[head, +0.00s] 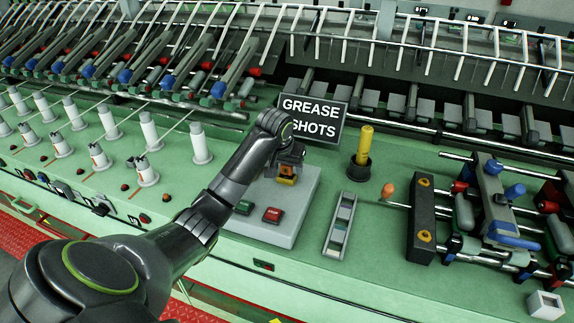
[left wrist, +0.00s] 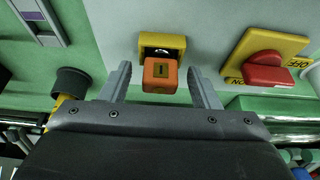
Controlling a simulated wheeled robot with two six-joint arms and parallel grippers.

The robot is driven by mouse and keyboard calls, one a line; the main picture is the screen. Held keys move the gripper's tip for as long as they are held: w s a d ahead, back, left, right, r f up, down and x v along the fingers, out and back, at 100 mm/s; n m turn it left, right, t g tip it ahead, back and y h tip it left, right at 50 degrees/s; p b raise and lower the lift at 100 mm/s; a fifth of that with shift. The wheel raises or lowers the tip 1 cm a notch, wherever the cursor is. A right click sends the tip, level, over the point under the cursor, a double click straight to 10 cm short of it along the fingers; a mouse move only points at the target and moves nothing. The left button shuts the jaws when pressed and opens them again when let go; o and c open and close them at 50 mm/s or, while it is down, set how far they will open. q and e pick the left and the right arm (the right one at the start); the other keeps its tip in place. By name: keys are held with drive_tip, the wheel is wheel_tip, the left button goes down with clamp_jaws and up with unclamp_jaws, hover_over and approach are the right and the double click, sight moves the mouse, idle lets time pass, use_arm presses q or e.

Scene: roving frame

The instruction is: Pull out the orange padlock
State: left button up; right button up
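My left gripper (left wrist: 162,82) is open, one finger on each side of the padlock, with a visible gap at both sides. In the head view my left gripper (head: 288,158) is over the grey box (head: 300,215), and a small part of the padlock (head: 287,170) shows below it. The rest is hidden by the gripper. My right gripper is not in view.
A red switch (left wrist: 268,72) on a yellow plate sits right of the padlock in the left wrist view. The GREASE SHOTS sign (head: 312,117) stands behind the gripper. A yellow cylinder (head: 365,145) in a black cup and a grey slotted tray (head: 340,226) are to the right.

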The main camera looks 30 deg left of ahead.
use_arm(q)
drive_tip(key=c, duration=1)
drive_tip(key=shift+w+r, duration=0.2)
drive_tip(key=shift+r, duration=0.15)
drive_tip(key=shift+c, duration=0.2)
drive_tip(key=shift+s+r, duration=0.1)
drive_tip(key=shift+r, duration=1.8)
